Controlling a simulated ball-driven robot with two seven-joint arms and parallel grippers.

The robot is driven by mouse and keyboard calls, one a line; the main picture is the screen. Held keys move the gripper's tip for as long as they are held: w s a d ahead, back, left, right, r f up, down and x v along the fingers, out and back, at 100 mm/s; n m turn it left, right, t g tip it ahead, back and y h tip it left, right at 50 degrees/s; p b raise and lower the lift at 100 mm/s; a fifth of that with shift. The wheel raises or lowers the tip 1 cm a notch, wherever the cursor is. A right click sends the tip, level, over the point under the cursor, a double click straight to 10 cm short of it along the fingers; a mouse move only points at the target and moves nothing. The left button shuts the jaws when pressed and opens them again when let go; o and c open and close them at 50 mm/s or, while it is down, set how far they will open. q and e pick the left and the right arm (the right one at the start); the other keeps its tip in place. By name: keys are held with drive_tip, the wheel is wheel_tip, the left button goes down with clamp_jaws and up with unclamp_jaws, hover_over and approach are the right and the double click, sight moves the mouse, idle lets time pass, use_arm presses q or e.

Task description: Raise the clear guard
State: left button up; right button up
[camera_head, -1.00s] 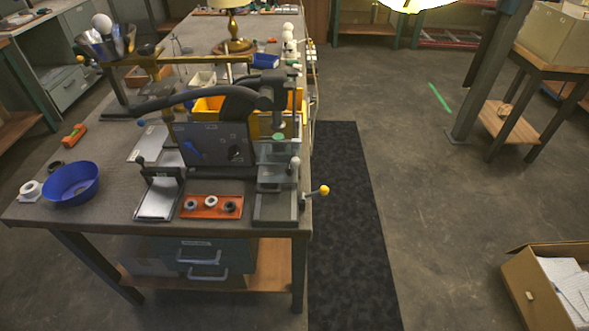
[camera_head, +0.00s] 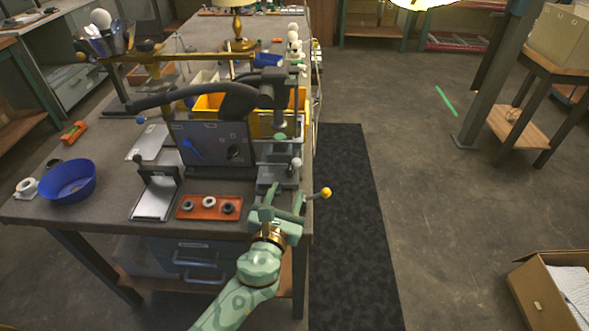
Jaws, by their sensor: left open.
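The clear guard (camera_head: 275,152) is a see-through pane at the front of the small press on the right side of the bench. It appears lowered, and its edges are hard to make out. The press has a grey base and a lever with a yellow knob (camera_head: 326,192) on its right. My left gripper (camera_head: 285,197) is open and empty, in front of and below the guard, over the press's near end. It hides part of the press base. It looks apart from the guard, though exact contact cannot be told. My right gripper is not in view.
A red tray (camera_head: 190,207) with several rings, a metal stand (camera_head: 153,200) and a blue bowl (camera_head: 68,181) lie left. A yellow bin (camera_head: 208,106) stands behind.

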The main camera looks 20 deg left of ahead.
sight(295, 167)
use_arm(q)
drive_tip(key=w, duration=0.6)
drive_tip(key=w+b, duration=0.1)
drive_tip(key=w, duration=0.2)
drive_tip(key=shift+a, duration=0.35)
drive_tip(key=shift+s, duration=0.1)
